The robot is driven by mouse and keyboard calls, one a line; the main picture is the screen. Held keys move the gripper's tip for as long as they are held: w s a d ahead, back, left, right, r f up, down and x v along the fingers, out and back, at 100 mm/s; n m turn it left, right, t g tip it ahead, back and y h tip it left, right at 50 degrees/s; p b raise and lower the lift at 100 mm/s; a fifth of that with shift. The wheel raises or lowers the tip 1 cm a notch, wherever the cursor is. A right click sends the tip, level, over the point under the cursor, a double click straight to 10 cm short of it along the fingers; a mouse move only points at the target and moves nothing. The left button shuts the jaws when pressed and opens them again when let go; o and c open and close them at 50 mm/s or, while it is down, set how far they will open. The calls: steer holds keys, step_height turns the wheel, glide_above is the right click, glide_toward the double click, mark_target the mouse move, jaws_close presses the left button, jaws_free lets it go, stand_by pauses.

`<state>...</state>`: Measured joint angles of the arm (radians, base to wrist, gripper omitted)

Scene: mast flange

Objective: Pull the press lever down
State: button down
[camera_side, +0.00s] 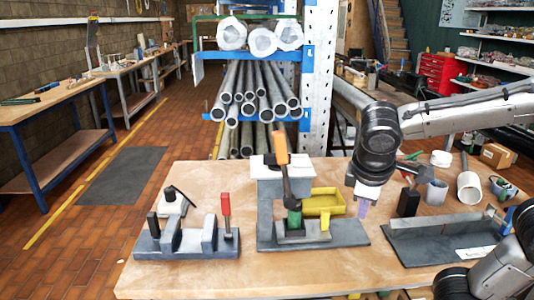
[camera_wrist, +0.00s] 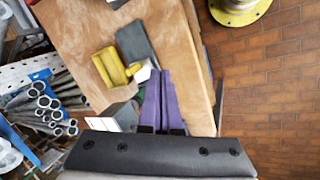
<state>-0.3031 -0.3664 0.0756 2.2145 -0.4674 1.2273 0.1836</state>
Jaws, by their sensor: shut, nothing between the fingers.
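The press (camera_side: 270,200) stands in the middle of the bench on a dark grey base plate. Its lever (camera_side: 281,146) has an orange handle and points up, tilted slightly left. A green part (camera_side: 294,218) is at the foot of the press, under a dark ram. My gripper (camera_side: 362,212) hangs to the right of the press, well apart from the lever and lower than its handle. Its purple fingers point down; they also show in the wrist view (camera_wrist: 160,74), together and empty. I cannot make out the lever in the wrist view.
A yellow bin (camera_side: 323,201) sits between the press and my gripper; it also shows in the wrist view (camera_wrist: 110,66). A clamp fixture with a red handle (camera_side: 226,205) stands left. A grey fixture (camera_side: 440,222) and cups lie right. A pipe rack (camera_side: 255,95) stands behind.

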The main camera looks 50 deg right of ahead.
steer(key=w+a+r+n+t+h, duration=0.1)
steer(key=w+a+r+n+h, duration=0.1)
steer(key=w+a+h, duration=0.3)
steer(key=w+a+r+n+t+h, duration=0.1)
steer(key=w+r+h, duration=0.2)
steer(key=w, duration=0.4)
steer(key=w+a+r+n+t+h, duration=0.1)
steer(key=w+a+t+h, duration=0.15)
steer(key=a, duration=0.35)
steer(key=w+a+r+n+t+h, duration=0.1)
steer(key=w+a+t, duration=0.2)
steer(key=a, duration=0.3)
steer(key=r, duration=0.1)
glide_above(283, 170)
steer(key=w+a, duration=0.2)
steer(key=a, duration=0.2)
steer(key=shift+s+r, duration=0.1)
steer(key=shift+s, duration=0.05)
